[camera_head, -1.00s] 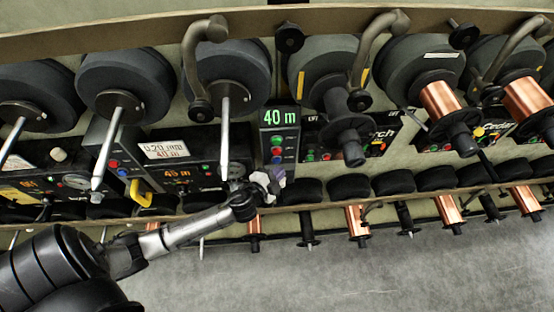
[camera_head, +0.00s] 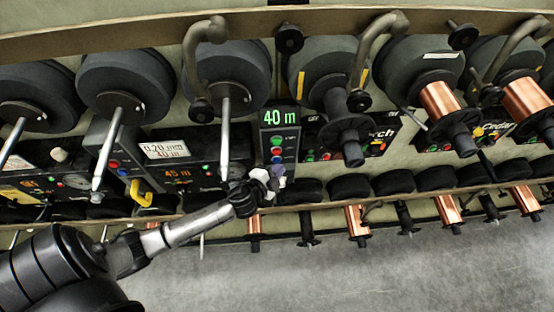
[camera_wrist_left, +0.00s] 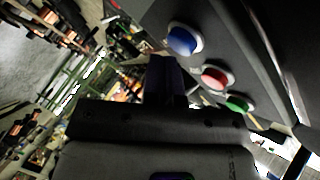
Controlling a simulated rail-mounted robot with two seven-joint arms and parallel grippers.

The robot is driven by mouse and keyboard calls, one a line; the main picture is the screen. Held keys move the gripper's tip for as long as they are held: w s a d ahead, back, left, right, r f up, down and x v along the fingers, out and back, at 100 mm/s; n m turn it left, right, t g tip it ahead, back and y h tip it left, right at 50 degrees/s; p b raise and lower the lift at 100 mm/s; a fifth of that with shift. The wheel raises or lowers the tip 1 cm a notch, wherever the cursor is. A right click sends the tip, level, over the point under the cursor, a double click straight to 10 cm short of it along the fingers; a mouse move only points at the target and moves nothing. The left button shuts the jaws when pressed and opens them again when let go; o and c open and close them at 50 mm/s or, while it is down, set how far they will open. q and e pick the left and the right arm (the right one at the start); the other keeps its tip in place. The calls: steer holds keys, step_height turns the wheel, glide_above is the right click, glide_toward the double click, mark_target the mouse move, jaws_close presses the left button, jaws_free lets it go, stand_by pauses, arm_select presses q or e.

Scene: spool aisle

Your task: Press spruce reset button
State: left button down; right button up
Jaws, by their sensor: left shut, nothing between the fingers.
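A narrow control box (camera_head: 293,140) with a lit green "40 m" display (camera_head: 280,117) stands in the middle of the head view. Down its front are a green button (camera_head: 277,141), a red button (camera_head: 277,151) and a blue button (camera_head: 276,160). The wrist view shows blue (camera_wrist_left: 184,40), red (camera_wrist_left: 215,77) and green (camera_wrist_left: 238,104) buttons. My left gripper (camera_head: 278,172) is shut and empty, just below the blue button. Its fingertips (camera_wrist_left: 162,65) sit close beside the blue button; I cannot tell whether they touch. No spruce label is readable. My right gripper is out of view.
To the left is a panel with an orange "45 m" readout (camera_head: 178,174) and a yellow handle (camera_head: 141,194). Large dark spools and projecting rods (camera_head: 225,125) hang above. Copper spools (camera_head: 441,100) are at right. The grey floor (camera_head: 350,275) is clear.

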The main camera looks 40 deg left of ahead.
arm_select(q)
steer(key=shift+w+a, duration=0.25)
steer(key=shift+a, duration=0.05)
stand_by(0.4)
steer(key=shift+s+d, duration=0.6)
steer(key=shift+d, duration=0.15)
steer(key=s+d, duration=0.4)
steer(key=shift+d, duration=0.25)
stand_by(0.4)
stand_by(0.5)
stand_by(0.3)
